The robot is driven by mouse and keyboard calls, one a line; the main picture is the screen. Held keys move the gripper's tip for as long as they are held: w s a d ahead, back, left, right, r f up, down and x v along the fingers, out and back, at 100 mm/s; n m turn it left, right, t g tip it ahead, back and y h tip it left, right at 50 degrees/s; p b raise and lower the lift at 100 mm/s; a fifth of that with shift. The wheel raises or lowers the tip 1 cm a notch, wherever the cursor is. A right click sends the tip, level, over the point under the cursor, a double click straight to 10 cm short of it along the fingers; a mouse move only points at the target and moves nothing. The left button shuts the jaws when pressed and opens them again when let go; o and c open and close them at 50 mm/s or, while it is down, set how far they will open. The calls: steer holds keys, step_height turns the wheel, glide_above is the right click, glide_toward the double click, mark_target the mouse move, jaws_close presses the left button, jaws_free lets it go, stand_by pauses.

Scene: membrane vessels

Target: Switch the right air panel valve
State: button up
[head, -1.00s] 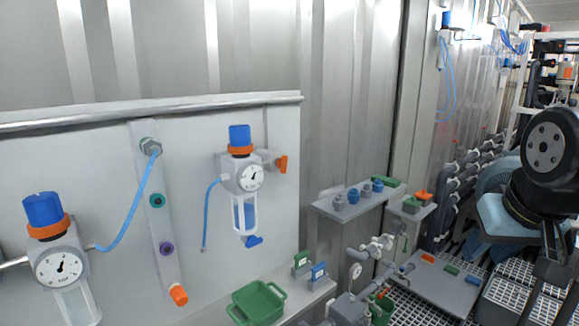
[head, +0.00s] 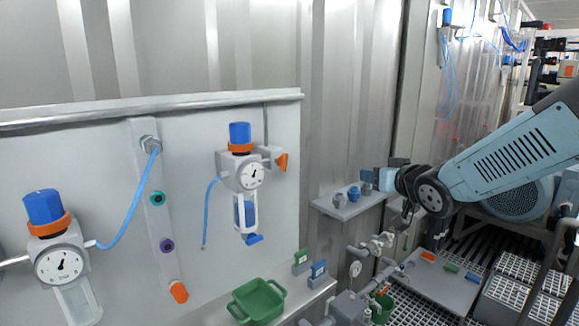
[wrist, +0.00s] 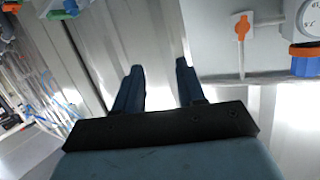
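The right air panel valve has a small orange handle (head: 282,161) on the right side of the right regulator (head: 242,172), which has a blue knob, an orange ring and a round gauge. In the wrist view the orange handle (wrist: 241,28) is at the upper right, beside the regulator's orange ring and blue knob (wrist: 304,60), and the scene looks upside down. My gripper (head: 368,178) is to the right of the panel, apart from the valve. Its two dark fingers (wrist: 158,68) are spread with nothing between them. They point at bare metal wall.
A shelf (head: 340,208) with small blue and grey fittings lies just below my gripper. A green tray (head: 258,302) sits on a ledge below the panel. The left regulator (head: 62,262) is at the far left. The corrugated wall between panel and gripper is clear.

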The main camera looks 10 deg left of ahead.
mark_target(286, 163)
steer(key=a+f+n+g+y, duration=0.15)
steer(key=a+n+y, duration=0.25)
steer(key=a+y, duration=0.55)
steer(key=w+a, duration=0.2)
steer(key=a, duration=0.2)
steer(key=w+a+h, duration=0.1)
steer(key=w+a, duration=0.2)
steer(key=a, duration=0.1)
steer(key=w+a+h, duration=0.1)
steer(key=w+a, duration=0.2)
steer(key=a, duration=0.1)
steer(key=shift+a+r+h, duration=0.2)
steer(key=shift+a+h, duration=0.05)
steer(key=shift+a, duration=0.15)
steer(key=shift+c, duration=0.3)
steer(key=c, duration=0.6)
